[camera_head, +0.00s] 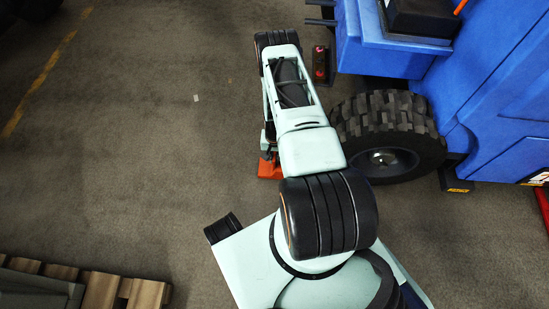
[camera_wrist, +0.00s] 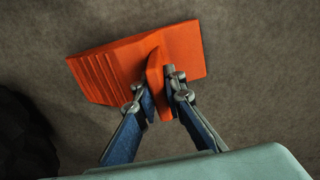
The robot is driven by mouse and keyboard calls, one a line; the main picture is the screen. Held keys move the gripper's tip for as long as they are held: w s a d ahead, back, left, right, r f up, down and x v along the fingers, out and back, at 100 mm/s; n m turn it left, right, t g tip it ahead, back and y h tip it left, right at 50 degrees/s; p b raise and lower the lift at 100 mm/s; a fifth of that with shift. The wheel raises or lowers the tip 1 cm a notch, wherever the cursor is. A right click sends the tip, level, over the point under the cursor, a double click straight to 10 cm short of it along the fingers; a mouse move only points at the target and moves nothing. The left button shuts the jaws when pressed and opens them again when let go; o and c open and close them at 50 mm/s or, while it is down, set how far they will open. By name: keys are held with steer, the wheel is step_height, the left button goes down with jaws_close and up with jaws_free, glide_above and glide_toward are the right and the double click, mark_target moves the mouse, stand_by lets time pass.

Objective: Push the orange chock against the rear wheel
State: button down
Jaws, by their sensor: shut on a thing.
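The orange chock (camera_wrist: 115,68) is a ribbed wedge with an upright fin on top. My gripper (camera_wrist: 162,84) has its two blue-and-grey fingers closed on this fin in the wrist view. In the head view the chock (camera_head: 268,169) shows low by the floor to the left of the wheel, partly hidden by my arm. The black treaded rear wheel (camera_head: 388,130) is under the blue vehicle. My arm hides the space between chock and wheel there. A dark round shape, likely the tyre (camera_wrist: 24,140), is at the lower left in the wrist view, apart from the chock.
The blue vehicle body (camera_head: 490,90) fills the upper right. A small dark post with a red part (camera_head: 320,65) stands near it. A wooden pallet (camera_head: 105,290) is at lower left. The grey floor to the left is open, with a yellow line (camera_head: 38,85).

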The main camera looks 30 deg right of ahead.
steer(key=c, duration=1.9)
jaws_free()
steer(key=shift+c, duration=0.2)
